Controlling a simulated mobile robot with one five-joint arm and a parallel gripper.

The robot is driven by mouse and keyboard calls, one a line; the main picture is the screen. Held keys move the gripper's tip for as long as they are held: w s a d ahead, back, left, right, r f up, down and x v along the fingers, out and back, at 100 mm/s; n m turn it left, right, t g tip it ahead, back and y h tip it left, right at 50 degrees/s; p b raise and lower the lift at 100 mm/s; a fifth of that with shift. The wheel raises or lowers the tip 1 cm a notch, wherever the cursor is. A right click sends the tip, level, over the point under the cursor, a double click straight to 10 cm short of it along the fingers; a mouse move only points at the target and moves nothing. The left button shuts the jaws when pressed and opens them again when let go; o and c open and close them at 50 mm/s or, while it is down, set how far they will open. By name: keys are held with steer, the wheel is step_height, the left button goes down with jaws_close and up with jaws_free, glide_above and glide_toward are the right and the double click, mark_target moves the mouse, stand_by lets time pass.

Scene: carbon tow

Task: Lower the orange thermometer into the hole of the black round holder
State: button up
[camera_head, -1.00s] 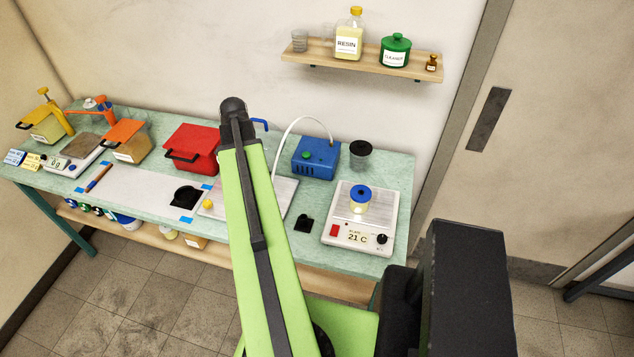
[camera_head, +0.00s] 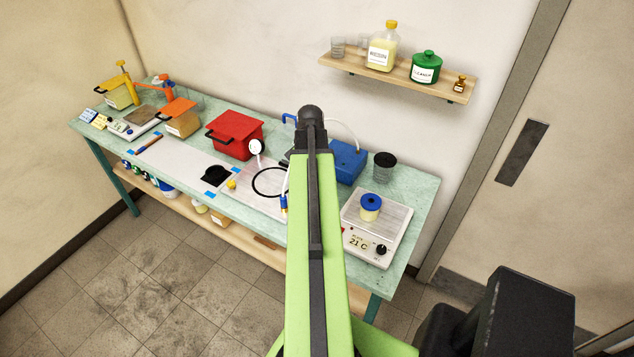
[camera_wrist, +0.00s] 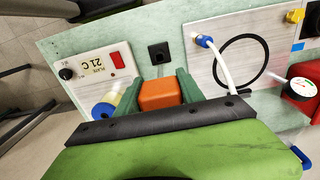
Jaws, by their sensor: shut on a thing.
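The orange thermometer (camera_wrist: 160,95) shows in the wrist view as a short orange block between the two green fingers of my gripper (camera_wrist: 158,92). My gripper is shut on it. The height of the thermometer above the bench is unclear. In the head view my arm hides the gripper, the thermometer and the holder.
The hot plate (camera_head: 393,226) reading 21 C carries a pale yellow jar with a blue top (camera_head: 371,206). A blue box (camera_head: 348,160), a dark cup (camera_head: 384,166) and a red box (camera_head: 235,135) stand behind. A plate with a black ring (camera_head: 240,188) and hose lies to the left.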

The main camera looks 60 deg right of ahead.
steer(key=shift+s, duration=0.25)
steer(key=shift+w+f+b, duration=0.15)
steer(key=shift+f+b, duration=0.55)
steer(key=shift+b, duration=0.05)
step_height(320, 180, down, 4)
steer(key=b, duration=0.4)
steer(key=shift+f, duration=0.2)
steer(key=shift+f+b, duration=2.8)
steer(key=shift+b, duration=0.2)
steer(key=o, duration=1.4)
steer(key=shift+r, duration=0.1)
